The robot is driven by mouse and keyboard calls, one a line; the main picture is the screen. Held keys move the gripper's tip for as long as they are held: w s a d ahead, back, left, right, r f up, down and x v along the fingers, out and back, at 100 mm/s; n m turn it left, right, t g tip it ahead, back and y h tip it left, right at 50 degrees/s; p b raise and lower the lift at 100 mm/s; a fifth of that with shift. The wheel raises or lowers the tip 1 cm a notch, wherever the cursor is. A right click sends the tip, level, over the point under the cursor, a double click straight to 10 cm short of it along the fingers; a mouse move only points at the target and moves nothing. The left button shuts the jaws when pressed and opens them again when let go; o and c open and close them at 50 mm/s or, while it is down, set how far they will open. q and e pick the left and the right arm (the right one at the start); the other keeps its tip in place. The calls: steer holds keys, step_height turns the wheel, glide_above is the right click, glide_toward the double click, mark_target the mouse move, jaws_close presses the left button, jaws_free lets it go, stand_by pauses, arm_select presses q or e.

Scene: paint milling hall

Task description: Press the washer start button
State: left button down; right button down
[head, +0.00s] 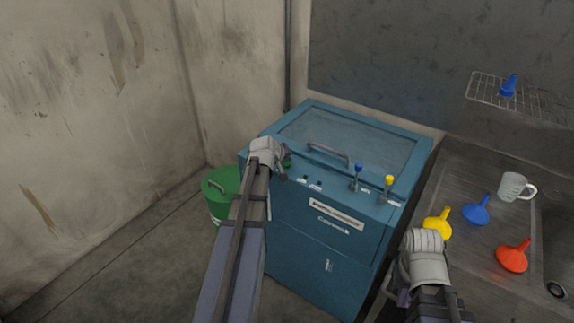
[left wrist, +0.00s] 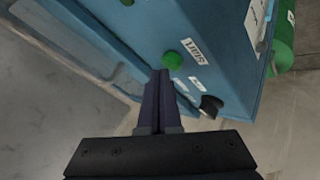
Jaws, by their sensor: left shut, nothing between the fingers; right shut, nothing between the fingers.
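The washer (head: 318,235) is a blue cabinet with a glazed lid and a sloping front panel. A round green button (left wrist: 172,60) sits on its panel beside a white label (left wrist: 194,53), whose lettering I cannot read surely. In the head view, the green button (head: 287,163) shows just right of my left gripper (head: 268,152). In the left wrist view, my left gripper (left wrist: 160,73) is shut and empty, its tips close to the button; I cannot tell if they touch. My right gripper (head: 424,243) is shut, right of the washer, by the sink bench.
A black knob (left wrist: 211,105) is near the button. Blue (head: 357,170) and yellow (head: 389,182) levers stand on the panel's right. A green drum (head: 221,190) stands left. The bench (head: 470,185) holds yellow, blue and red funnels and a mug (head: 513,187).

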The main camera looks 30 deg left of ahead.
mark_target(286, 166)
arm_select(q)
steer(key=shift+f+b, duration=0.5)
stand_by(0.6)
steer(key=shift+r, duration=0.1)
steer(key=shift+r+p, duration=0.85)
steer(key=shift+p, duration=0.05)
step_height(286, 166, up, 5)
steer(key=p, duration=0.5)
stand_by(0.3)
stand_by(0.4)
